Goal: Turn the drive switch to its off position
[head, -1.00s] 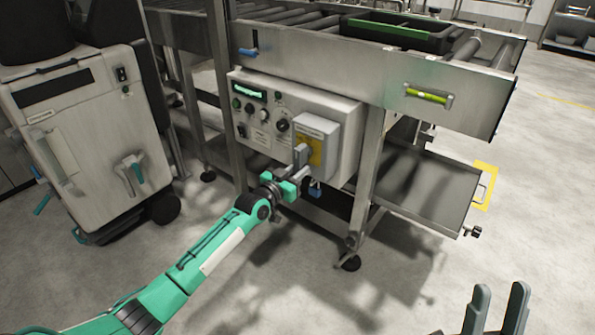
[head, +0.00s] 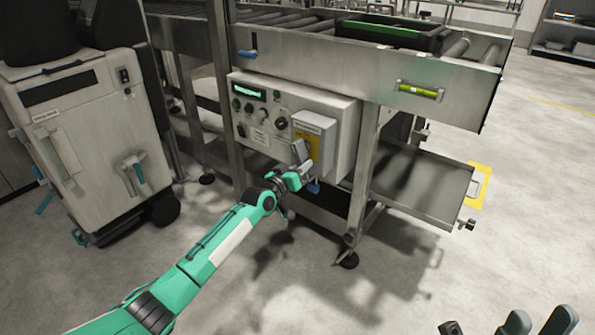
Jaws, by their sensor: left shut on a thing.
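The drive switch is on a grey box (head: 314,127) with a yellow plate (head: 314,143), fixed to the right part of the control panel. My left gripper (head: 302,155) is at the front of the yellow plate, shut on the switch's handle. The fingers look tilted and hide most of the handle, so its exact angle cannot be read. My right gripper (head: 540,322) is at the bottom right edge, far from the panel. Its two fingers stand apart with nothing between them; its lower part is cut off by the frame.
The control panel (head: 257,133) with knobs and a green display hangs under a roller conveyor (head: 350,55). A conveyor leg (head: 362,180) stands just right of it. A low metal tray (head: 425,185) is further right. A wheeled grey machine (head: 95,150) stands left. Floor in front is open.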

